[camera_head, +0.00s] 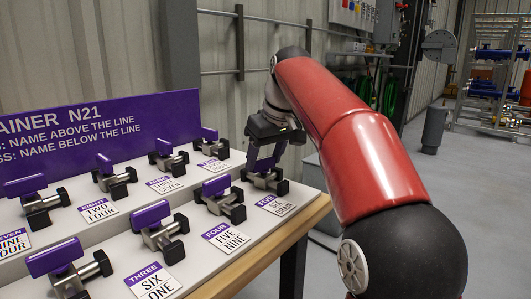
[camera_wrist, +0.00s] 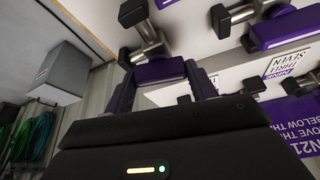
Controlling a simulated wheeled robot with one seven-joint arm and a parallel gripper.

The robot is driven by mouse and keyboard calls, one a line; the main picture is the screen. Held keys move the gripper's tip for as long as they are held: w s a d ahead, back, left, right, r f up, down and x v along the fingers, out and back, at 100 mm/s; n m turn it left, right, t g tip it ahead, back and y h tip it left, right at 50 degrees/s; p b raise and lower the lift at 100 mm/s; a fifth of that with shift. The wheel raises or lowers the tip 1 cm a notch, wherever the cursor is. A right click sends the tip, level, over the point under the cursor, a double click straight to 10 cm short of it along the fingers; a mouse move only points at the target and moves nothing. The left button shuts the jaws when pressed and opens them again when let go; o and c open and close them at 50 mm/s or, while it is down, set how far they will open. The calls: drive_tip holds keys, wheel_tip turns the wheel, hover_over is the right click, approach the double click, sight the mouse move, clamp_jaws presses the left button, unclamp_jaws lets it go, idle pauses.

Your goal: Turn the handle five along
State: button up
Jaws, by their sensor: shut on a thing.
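My gripper (camera_head: 266,152) reaches down over the rightmost valve (camera_head: 266,182) of the front row. In the wrist view its two fingers (camera_wrist: 162,84) are shut on that valve's purple handle (camera_wrist: 160,71), one at each side. The label beside this valve (camera_head: 277,204) is headed FIVE, with SIX above its line; the word below is hard to read. The handle is mostly hidden by the fingers in the head view. The valve's metal stem and black knobs show in the wrist view (camera_wrist: 148,38).
Neighbouring front-row valves carry purple handles, one by the FOUR label (camera_head: 226,237) and one by THREE (camera_head: 152,281). A back row stands before the purple sign (camera_head: 95,125), which mentions names above and below the line. The wooden bench edge (camera_head: 275,240) is close; open floor lies right.

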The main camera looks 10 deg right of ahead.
drive_tip(key=m+p, duration=0.1)
drive_tip(key=m+h+p, duration=0.1)
drive_tip(key=m, duration=0.2)
drive_tip(key=shift+a+r+m+t+h+p, duration=0.2)
drive_tip(key=shift+r+m+t+h+p, duration=0.1)
drive_tip(key=shift+h+p, duration=0.1)
drive_tip(key=m+p, duration=0.1)
drive_tip(key=m+h, duration=0.1)
drive_tip(key=m, duration=0.1)
drive_tip(key=shift+a+f+m+p, duration=0.1)
drive_tip(key=shift+f+m+p, duration=0.05)
drive_tip(key=shift+m+p, duration=0.2)
drive_tip(key=m+h, duration=0.1)
drive_tip(key=m, duration=0.2)
drive_tip(key=shift+f+m+g+h, duration=0.1)
drive_tip(key=shift+m+g+h, duration=0.2)
drive_tip(key=shift+g, duration=0.1)
drive_tip(key=shift+w+a+m+g+h, duration=0.1)
drive_tip(key=shift+m+g+h, duration=0.4)
drive_tip(key=shift+m, duration=1.25)
drive_tip(key=o, duration=1)
